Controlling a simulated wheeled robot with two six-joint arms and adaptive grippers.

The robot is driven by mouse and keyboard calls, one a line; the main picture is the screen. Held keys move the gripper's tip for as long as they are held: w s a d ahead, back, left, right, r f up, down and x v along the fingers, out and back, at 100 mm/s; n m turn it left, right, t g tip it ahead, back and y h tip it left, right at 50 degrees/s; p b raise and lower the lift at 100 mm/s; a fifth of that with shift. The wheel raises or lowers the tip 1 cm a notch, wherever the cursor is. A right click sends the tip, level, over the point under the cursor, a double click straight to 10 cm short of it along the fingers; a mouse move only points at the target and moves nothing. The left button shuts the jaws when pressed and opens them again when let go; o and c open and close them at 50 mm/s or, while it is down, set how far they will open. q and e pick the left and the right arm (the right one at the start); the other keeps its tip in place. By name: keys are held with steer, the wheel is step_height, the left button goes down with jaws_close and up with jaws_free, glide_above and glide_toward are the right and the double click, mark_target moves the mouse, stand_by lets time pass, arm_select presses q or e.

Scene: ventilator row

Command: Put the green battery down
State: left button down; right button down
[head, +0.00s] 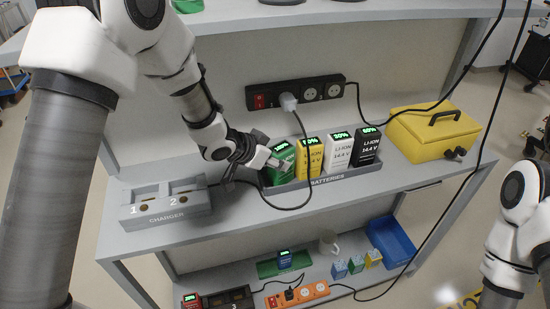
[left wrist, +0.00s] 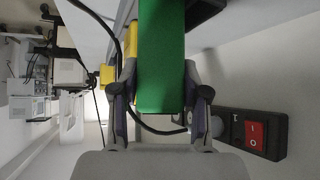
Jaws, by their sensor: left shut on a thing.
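The green battery (head: 283,158) stands at the left end of the grey batteries tray (head: 345,177), beside the yellow battery (head: 309,157). My left gripper (head: 270,160) is shut on it from the left. In the left wrist view the green battery (left wrist: 161,60) fills the space between the two fingers (left wrist: 160,80). Its lower end is hidden by the tray front in the head view, so I cannot tell if it touches the tray floor. My right arm shows at the right edge, but its gripper is out of view.
A white battery (head: 338,150) and a black battery (head: 366,146) stand further right in the tray. The two-slot charger (head: 165,205) at left looks empty. A power strip (head: 296,92) and hanging cables lie behind and around. A yellow box (head: 433,132) stands at right.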

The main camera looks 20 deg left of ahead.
arm_select(q)
steer(key=c, duration=0.6)
jaws_free()
steer(key=shift+w+f, duration=0.1)
steer(key=shift+a+r, duration=0.1)
steer(key=shift+r, duration=0.3)
steer(key=v, duration=1.2)
steer(key=shift+f, duration=0.2)
